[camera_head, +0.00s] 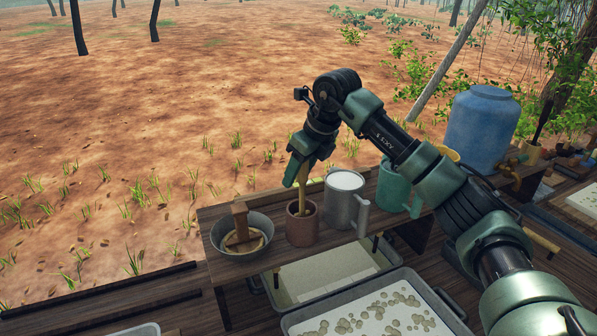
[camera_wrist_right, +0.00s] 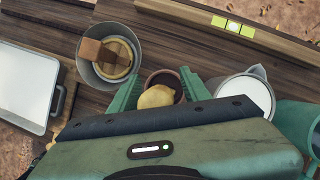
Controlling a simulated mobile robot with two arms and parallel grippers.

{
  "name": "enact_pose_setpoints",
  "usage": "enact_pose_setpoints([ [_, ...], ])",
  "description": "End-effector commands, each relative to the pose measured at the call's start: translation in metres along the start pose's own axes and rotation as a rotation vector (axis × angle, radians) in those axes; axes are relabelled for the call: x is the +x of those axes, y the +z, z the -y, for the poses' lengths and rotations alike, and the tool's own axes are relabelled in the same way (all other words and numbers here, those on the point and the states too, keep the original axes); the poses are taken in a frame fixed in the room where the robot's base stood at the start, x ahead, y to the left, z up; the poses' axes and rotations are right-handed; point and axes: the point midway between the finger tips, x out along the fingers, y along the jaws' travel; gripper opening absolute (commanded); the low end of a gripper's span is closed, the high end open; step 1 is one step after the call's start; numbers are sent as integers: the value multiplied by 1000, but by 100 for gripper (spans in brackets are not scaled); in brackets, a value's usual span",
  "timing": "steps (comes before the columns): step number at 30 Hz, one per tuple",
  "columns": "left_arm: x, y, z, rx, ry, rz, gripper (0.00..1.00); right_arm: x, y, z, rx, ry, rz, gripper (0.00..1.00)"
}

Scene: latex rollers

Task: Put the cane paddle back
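The cane paddle (camera_head: 302,188) is a thin yellowish stick. It stands nearly upright with its lower end in the brown pot (camera_head: 302,229) on the wooden bench. My right gripper (camera_head: 300,172) is above the pot, pointing down, with the paddle's upper part between its fingers. In the right wrist view the paddle's rounded tan end (camera_wrist_right: 157,97) shows over the pot (camera_wrist_right: 178,82), between two green fingers set well apart. The fingers look open around it, with small gaps at the sides. My left gripper is not in view.
Left of the pot is a grey bowl (camera_head: 222,239) with a wooden block tool (camera_head: 241,222). Close on the right stand a grey jug (camera_head: 343,208) of white liquid and a green mug (camera_head: 393,187). Trays (camera_head: 290,323) lie in front; a blue barrel (camera_head: 482,130) stands behind right.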

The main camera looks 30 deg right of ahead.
Motion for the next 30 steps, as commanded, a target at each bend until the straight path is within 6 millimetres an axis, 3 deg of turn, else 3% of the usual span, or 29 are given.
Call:
enact_pose_setpoints([
  [8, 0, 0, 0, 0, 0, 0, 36, -7, 2, 0, 0, -1, 2, 47],
  [11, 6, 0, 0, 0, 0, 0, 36, -20, 2, 1, 0, -3, 4, 47],
  [21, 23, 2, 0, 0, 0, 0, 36, -92, 2, 0, -1, -3, 5, 47],
  [30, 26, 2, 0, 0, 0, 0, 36, -122, 2, 0, 0, -1, 0, 47],
])
